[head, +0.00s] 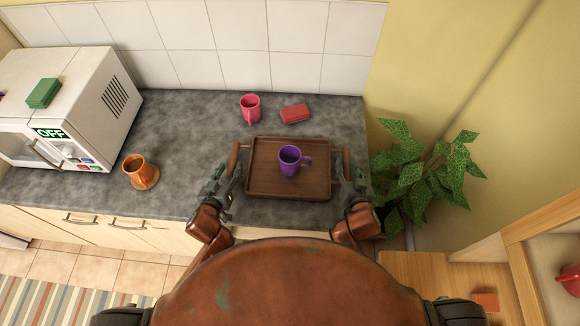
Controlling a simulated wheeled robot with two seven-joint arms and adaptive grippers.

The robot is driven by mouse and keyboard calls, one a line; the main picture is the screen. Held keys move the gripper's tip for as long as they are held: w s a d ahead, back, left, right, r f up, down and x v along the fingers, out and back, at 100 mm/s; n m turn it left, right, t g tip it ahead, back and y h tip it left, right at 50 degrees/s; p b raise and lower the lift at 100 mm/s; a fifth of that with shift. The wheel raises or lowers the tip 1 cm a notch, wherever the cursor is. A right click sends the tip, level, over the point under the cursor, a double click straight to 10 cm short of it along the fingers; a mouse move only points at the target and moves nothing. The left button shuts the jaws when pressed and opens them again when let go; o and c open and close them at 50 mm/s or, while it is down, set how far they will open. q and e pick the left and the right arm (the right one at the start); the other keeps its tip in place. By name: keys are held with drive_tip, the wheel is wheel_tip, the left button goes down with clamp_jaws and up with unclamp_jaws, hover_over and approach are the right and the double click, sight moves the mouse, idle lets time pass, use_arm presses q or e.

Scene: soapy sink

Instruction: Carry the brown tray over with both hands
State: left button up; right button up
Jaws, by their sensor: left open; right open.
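The brown tray (259,184) lies on the grey counter near its front right part, with a handle at its left and right ends. A purple mug (290,160) stands upright on the tray, its handle to the right. My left gripper (232,168) is open at the tray's left handle. My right gripper (348,168) is open at the tray's right handle. I cannot tell from this view whether the fingers touch the handles or are around them.
A leafy plant (420,175) is right of the counter.

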sight(233, 163)
use_arm(q)
drive_tip(key=shift+x, duration=1.95)
use_arm(e)
drive_tip(key=shift+x, duration=1.95)
use_arm(q)
clamp_jaws()
use_arm(e)
clamp_jaws()
drive_tip(key=shift+d, duration=0.1)
use_arm(q)
drive_tip(key=shift+r, duration=0.1)
use_arm(e)
drive_tip(key=shift+r, duration=0.15)
